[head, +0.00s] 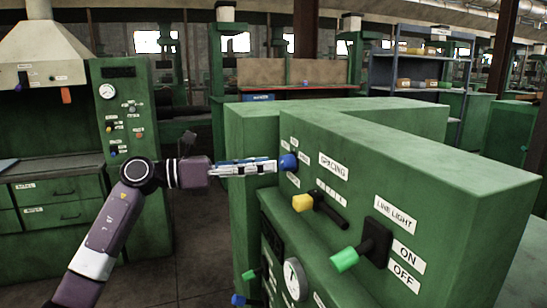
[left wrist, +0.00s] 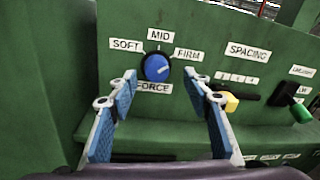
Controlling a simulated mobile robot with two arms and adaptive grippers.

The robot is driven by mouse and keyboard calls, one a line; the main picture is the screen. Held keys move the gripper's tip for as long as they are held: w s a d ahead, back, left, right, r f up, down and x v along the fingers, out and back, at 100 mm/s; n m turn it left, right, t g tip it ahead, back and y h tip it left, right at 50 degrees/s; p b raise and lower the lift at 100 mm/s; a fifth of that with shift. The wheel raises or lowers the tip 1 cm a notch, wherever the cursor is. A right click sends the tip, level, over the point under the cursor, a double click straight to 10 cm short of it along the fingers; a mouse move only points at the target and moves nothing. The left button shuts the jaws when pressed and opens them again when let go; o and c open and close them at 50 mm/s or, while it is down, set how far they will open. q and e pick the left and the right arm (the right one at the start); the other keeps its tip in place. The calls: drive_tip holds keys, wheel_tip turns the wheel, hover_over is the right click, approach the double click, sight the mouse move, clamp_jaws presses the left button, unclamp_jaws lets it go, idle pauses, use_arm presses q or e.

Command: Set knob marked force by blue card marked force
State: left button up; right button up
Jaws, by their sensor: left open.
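The blue force knob (left wrist: 157,67) is on the green panel in the left wrist view, with SOFT, MID and FIRM labels around it and a FORCE label (left wrist: 153,88) below. A pale line on its face is too small to read surely. The knob also shows in the head view (head: 289,162). My left gripper (head: 272,166) is open in front of the knob, with its blue-padded fingers (left wrist: 160,88) on either side below it in the wrist view. Contact cannot be told. No blue card marked force can be made out. My right gripper is out of view.
Right of the knob are a yellow-tipped spacing lever (head: 304,203) and a green-tipped line light lever (head: 345,260). A round gauge (head: 294,279) sits lower. A green cabinet (head: 122,130) stands left, across open floor. A small blue item (head: 257,97) lies behind the machine.

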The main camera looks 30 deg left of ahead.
sight(281, 164)
use_arm(q)
drive_tip(key=w, duration=0.1)
drive_tip(key=w+d, duration=0.2)
drive_tip(key=shift+f+p, duration=0.25)
drive_tip(key=shift+p, duration=0.1)
drive_tip(key=shift+s+r, duration=0.1)
drive_tip(key=shift+s, duration=0.15)
drive_tip(key=shift+w, duration=0.1)
drive_tip(key=c, duration=0.4)
drive_tip(key=shift+d, duration=0.1)
drive_tip(key=c, duration=0.8)
